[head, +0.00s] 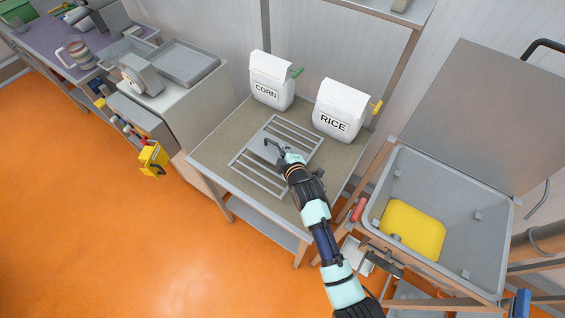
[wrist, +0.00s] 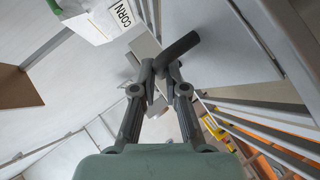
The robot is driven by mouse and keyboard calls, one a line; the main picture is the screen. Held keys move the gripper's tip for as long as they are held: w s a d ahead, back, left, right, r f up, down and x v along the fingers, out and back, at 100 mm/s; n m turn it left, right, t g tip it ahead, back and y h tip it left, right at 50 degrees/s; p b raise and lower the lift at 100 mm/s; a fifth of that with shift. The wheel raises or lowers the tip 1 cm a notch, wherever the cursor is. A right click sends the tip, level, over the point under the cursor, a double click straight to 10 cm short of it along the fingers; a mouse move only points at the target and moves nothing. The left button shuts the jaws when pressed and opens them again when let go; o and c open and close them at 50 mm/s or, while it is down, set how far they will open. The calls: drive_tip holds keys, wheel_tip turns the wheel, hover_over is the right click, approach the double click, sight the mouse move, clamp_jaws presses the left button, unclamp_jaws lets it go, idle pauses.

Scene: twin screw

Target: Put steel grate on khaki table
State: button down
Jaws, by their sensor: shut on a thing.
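The steel grate (head: 257,178) is a flat frame of parallel bars with a plain plate and a dark handle in its middle. In the head view it is over the khaki table (head: 214,150), in front of the two bags. I cannot tell whether it touches the tabletop. My gripper (head: 276,150) is at the grate's middle. In the wrist view my gripper (wrist: 160,72) is shut on the dark handle (wrist: 180,46). Grate bars (wrist: 262,103) show at the right there. My arm hides the grate's front right part in the head view.
The white CORN bag (head: 270,82) and RICE bag (head: 338,108) stand at the table's back edge. A grey sink (head: 480,230) with a yellow item (head: 412,228) is to the right. A white cabinet (head: 200,120) with trays adjoins on the left. The table's left front is clear.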

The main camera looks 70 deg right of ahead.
drive_tip(key=shift+f+b, duration=0.7)
drive_tip(key=shift+f, duration=2.25)
drive_tip(key=shift+f, duration=0.2)
drive_tip(key=c, duration=1.2)
unclamp_jaws()
drive_tip(key=shift+r, duration=0.2)
drive_tip(key=p+v, duration=0.3)
drive_tip(key=v, duration=0.9)
